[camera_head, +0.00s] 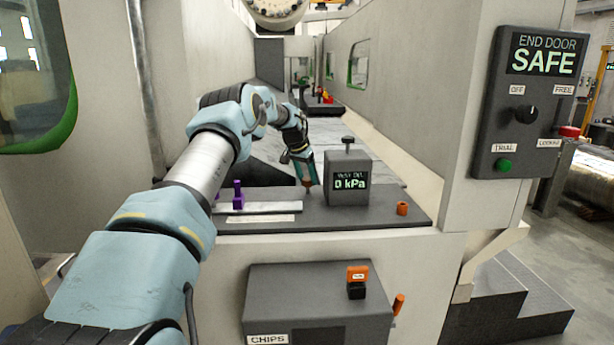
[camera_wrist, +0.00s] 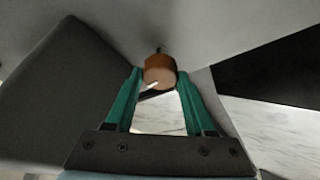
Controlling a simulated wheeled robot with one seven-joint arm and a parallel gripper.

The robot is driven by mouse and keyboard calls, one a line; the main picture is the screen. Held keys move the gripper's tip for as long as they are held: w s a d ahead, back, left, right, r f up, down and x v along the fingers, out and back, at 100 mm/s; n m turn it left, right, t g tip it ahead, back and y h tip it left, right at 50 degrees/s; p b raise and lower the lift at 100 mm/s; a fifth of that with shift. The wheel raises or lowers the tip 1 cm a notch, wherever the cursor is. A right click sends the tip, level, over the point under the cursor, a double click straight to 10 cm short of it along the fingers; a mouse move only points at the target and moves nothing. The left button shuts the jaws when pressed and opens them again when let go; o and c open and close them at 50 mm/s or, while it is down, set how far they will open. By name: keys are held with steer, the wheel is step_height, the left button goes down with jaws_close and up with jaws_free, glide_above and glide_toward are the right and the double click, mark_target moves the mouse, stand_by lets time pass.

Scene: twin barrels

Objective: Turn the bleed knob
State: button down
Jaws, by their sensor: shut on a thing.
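The bleed knob appears as a small orange-brown round knob (camera_wrist: 160,71) with a pale mark on its face, between my two green fingers in the wrist view. My gripper (camera_wrist: 159,80) is shut on it, with one finger at each side. In the head view my gripper (camera_head: 307,180) points down just left of the dark gauge box (camera_head: 347,191), close to the grey deck.
A purple fixture (camera_head: 239,195) stands on a pale strip at the deck's left. A small orange cylinder (camera_head: 402,208) sits at the deck's right. The END DOOR panel (camera_head: 530,100) reads SAFE. A CHIPS box (camera_head: 318,303) with an orange-topped switch is below the deck.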

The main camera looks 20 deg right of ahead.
steer(key=shift+m, duration=0.7)
steer(key=c, duration=0.5)
jaws_free()
steer(key=b+v, duration=0.1)
steer(key=v, duration=0.2)
steer(key=b+v, duration=0.1)
steer(key=v, duration=0.3)
steer(key=b+v, duration=0.1)
steer(key=v, duration=0.2)
steer(key=shift+w+a+r, duration=0.15)
steer(key=shift+a+r, duration=0.05)
steer(key=shift+r, duration=0.2)
steer(key=s+a+f+n+y, duration=0.1)
steer(key=s+a+f+n, duration=0.2)
steer(key=s+a, duration=0.6)
steer(key=s+a+f+n+g+y, duration=0.1)
steer(key=s+a+f+n, duration=0.2)
steer(key=s+a, duration=0.7)
steer(key=s+a+f+n+y, duration=0.1)
steer(key=s+a+f+n, duration=0.2)
steer(key=s+a, duration=0.6)
steer(key=shift+s+a+f+n, duration=0.1)
steer(key=shift+s+f+n, duration=0.1)
steer(key=shift+s, duration=1.9)
steer(key=shift+s+a+f+n, duration=0.1)
steer(key=shift+s+n, duration=0.1)
steer(key=shift+s, duration=1.9)
steer(key=shift+s+a+f+n, duration=0.1)
steer(key=shift+s+n, duration=0.1)
steer(key=shift+s, duration=1.9)
